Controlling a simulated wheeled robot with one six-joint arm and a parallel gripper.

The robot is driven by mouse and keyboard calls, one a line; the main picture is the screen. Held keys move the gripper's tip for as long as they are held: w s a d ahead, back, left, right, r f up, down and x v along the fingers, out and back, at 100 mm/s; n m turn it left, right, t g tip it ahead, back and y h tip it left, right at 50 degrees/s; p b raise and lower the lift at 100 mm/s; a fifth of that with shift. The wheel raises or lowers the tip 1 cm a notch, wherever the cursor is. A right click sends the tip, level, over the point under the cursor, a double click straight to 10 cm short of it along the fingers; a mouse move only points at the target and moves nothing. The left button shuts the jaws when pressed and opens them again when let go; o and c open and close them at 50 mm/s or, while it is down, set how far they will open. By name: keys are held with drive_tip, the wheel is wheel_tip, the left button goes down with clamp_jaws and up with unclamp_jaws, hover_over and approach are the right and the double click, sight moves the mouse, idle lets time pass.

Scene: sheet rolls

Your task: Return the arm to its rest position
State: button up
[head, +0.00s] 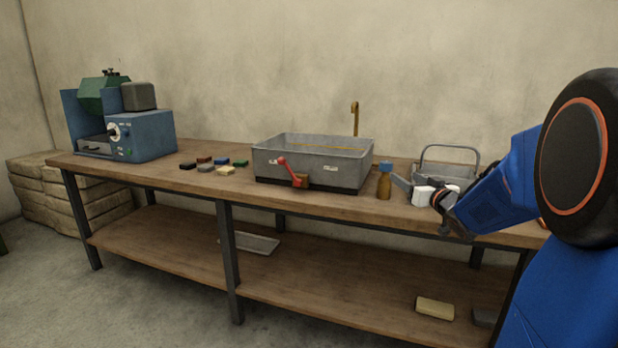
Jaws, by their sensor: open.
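My blue arm (500,188) comes in from the right edge and reaches left over the right end of the wooden bench. I cannot tell whether the finger touches the bottle. The gripper is open, and I see nothing held in it. The far finger is partly hidden by the wrist.
The lower shelf holds a tray (250,243) and a yellow block (435,308).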

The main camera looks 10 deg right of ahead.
drive_tip(key=s+a+f+g, duration=0.4)
drive_tip(key=s+a, duration=0.3)
drive_tip(key=s, duration=0.5)
drive_tip(key=s+a+f+g, duration=0.4)
drive_tip(key=s+a+f, duration=0.2)
drive_tip(key=s, duration=0.7)
drive_tip(key=s+a+f+g, duration=0.5)
drive_tip(key=s+a, duration=0.4)
drive_tip(key=s, duration=0.3)
drive_tip(key=shift+s+f+n, duration=0.3)
drive_tip(key=shift+s+f, duration=0.1)
drive_tip(key=shift+f, duration=0.1)
